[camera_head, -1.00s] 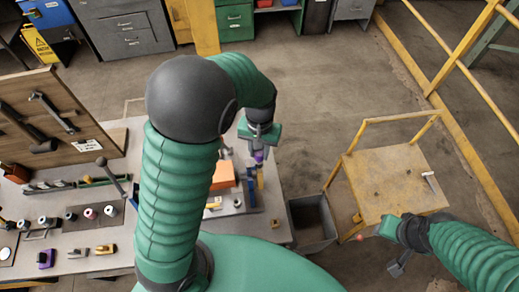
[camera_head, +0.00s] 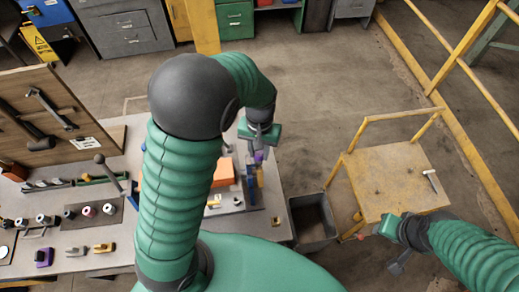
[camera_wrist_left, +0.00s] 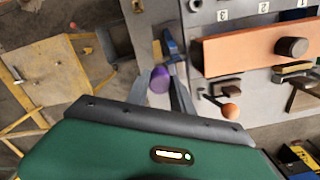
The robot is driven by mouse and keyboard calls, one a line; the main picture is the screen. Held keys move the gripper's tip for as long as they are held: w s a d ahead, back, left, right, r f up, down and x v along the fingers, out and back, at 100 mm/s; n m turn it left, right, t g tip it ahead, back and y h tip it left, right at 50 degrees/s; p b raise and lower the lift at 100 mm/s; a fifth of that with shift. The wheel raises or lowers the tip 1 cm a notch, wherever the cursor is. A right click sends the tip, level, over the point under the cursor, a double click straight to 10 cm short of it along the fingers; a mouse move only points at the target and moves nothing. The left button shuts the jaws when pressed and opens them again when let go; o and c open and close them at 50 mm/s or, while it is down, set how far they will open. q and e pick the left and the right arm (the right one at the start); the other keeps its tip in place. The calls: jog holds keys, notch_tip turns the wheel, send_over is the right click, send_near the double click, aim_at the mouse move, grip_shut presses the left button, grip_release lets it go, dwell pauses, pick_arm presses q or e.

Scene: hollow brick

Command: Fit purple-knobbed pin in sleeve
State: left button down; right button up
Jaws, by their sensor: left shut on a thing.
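The purple knob (camera_wrist_left: 160,79) of the pin shows between the two grey fingers of my left gripper (camera_wrist_left: 163,88) in the left wrist view. The fingers are shut on it. In the head view the purple knob (camera_head: 259,156) sits just under my left gripper (camera_head: 259,150), above the right end of the workbench. The pin's shaft is hidden. A blue upright piece (camera_wrist_left: 172,45) stands just beyond the knob; I cannot tell whether it is the sleeve or whether the pin touches it. My right gripper (camera_head: 386,228) is over the yellow cart's front edge; its fingers are unclear.
An orange block (camera_wrist_left: 240,54) lies beside my left gripper on the workbench (camera_head: 75,222). A grey bin (camera_head: 313,222) stands on the floor right of the bench. A yellow cart (camera_head: 385,175) stands further right. Several small parts lie at the bench's left.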

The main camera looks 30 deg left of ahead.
pick_arm(q)
jog(key=shift+f, duration=0.45)
jog(key=c, duration=1)
grip_release()
jog(key=shift+c, duration=0.2)
jog(key=shift+r, duration=0.1)
jog(key=shift+w+r+b, duration=0.1)
jog(key=shift+r+b, duration=0.25)
notch_tip(320, 180, up, 16)
jog(key=b, duration=0.2)
jog(key=shift+w, duration=0.25)
jog(key=shift+f, duration=0.15)
